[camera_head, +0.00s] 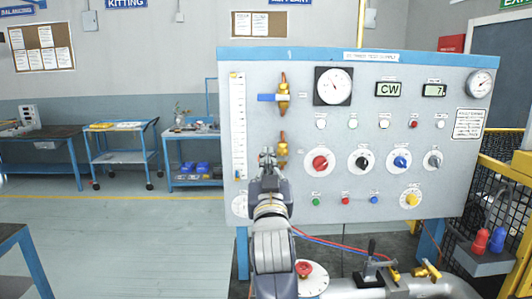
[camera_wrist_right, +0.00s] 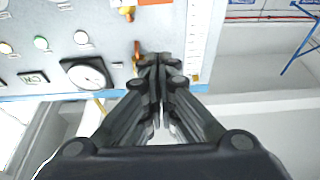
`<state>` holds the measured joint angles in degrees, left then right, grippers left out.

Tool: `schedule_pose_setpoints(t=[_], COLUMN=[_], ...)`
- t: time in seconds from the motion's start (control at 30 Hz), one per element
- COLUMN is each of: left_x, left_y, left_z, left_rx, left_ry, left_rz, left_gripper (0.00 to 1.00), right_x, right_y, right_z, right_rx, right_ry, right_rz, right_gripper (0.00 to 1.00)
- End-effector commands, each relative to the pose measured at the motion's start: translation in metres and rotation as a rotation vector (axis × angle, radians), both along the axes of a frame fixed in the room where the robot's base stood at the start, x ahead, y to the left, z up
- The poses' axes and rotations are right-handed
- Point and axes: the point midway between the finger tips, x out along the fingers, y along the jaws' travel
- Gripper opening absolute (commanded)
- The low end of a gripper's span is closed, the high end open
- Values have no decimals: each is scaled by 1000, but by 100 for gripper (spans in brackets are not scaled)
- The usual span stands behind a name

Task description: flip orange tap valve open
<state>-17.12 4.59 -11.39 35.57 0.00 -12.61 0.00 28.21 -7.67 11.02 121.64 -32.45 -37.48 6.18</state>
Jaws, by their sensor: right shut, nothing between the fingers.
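The lower brass tap valve (camera_head: 282,148) is on the left part of the grey test panel. In the head view my right gripper (camera_head: 267,155) covers the place left of its body, so its handle is hidden. The right wrist view shows this valve (camera_wrist_right: 127,12) at the top edge, with an orange handle (camera_wrist_right: 154,2) pointing sideways, across the body. My right gripper also shows in the wrist view (camera_wrist_right: 160,60), shut and empty, in front of the panel. Contact with the handle cannot be told. My left gripper is not in view.
Above is a second brass valve (camera_head: 283,94) with a sideways blue handle (camera_head: 267,97). A black-framed gauge (camera_head: 333,86) and a red knob (camera_head: 320,162) lie to the right. A yellow-marked scale strip (camera_head: 238,125) is on the left. Pipework (camera_head: 380,287) runs below the panel.

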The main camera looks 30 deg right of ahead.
Motion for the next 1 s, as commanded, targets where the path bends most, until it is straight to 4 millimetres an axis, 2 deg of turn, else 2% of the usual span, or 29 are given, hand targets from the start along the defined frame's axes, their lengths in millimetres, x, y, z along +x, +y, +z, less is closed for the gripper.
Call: schedule_pose_setpoints(t=[0.17, 0.27, 0.67, 0.7, 0.8, 1.0], left_x=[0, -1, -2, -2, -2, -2], left_y=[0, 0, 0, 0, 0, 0], left_z=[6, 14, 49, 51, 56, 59], left_rx=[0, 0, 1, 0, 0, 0], left_ry=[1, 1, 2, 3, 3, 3], left_rz=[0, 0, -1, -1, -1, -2], left_gripper=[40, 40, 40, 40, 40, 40], right_x=[8, 20, 82, 83, 81, 81], right_y=[-4, -12, -50, -50, -49, -49], right_z=[5, 12, 38, 26, 10, -6], right_rx=[-2, -1, 0, 4, 3, 1], right_ry=[1, 3, 2, 9, 8, 3], right_rz=[0, -1, 1, 2, 3, 1], right_gripper=[0, 0, 0, 0, 0, 0])
